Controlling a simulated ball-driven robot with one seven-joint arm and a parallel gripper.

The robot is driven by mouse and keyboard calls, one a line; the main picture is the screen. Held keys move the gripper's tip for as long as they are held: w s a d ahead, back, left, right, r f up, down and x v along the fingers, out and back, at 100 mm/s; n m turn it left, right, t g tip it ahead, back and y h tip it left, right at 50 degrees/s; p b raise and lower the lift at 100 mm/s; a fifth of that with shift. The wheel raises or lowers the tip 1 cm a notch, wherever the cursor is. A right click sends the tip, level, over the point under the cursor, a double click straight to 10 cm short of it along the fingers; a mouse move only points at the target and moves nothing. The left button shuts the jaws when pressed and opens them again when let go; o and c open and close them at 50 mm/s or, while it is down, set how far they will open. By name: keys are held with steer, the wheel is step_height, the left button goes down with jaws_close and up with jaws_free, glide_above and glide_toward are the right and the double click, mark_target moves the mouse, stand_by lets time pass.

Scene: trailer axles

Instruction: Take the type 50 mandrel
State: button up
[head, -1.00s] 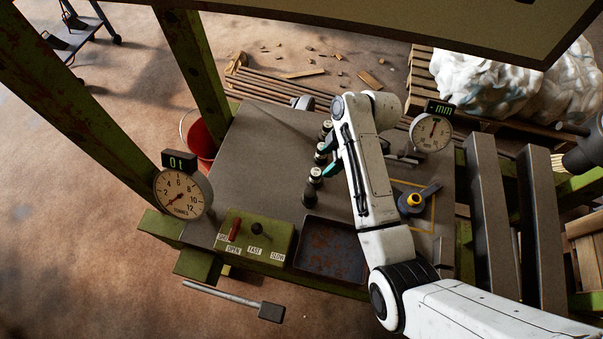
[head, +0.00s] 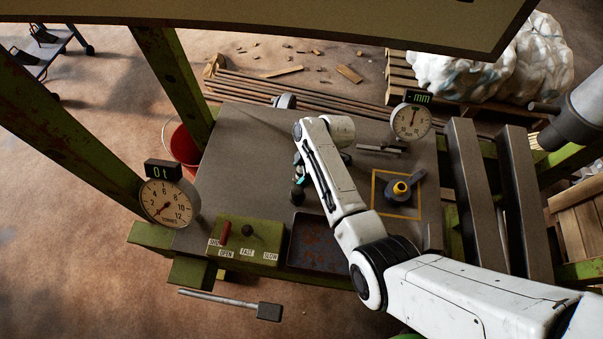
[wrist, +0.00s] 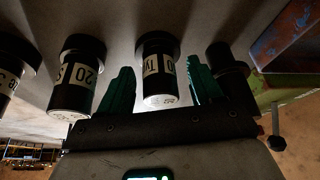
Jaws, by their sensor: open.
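Several dark cylindrical mandrels with pale labels stand in a row on the grey bench. In the wrist view, one mandrel (wrist: 159,75) is between my open gripper's (wrist: 160,68) teal fingers, with gaps on both sides. Its label shows "Ty" and a "0"; the full number is not readable. A mandrel reading "20" (wrist: 76,78) stands to its left, and a dark one (wrist: 228,75) to its right shows no label. In the head view, my arm hides most of the row and most of my gripper (head: 299,172); one mandrel (head: 297,194) shows below it.
A rusty tray (head: 318,245) and a green control box (head: 245,243) with levers line the bench's (head: 235,165) front. A dark part with a yellow top (head: 400,190) sits in a yellow square to the right. Dial gauges (head: 168,203) stand at the sides.

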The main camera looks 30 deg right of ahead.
steer(key=shift+c, duration=0.5)
jaws_close()
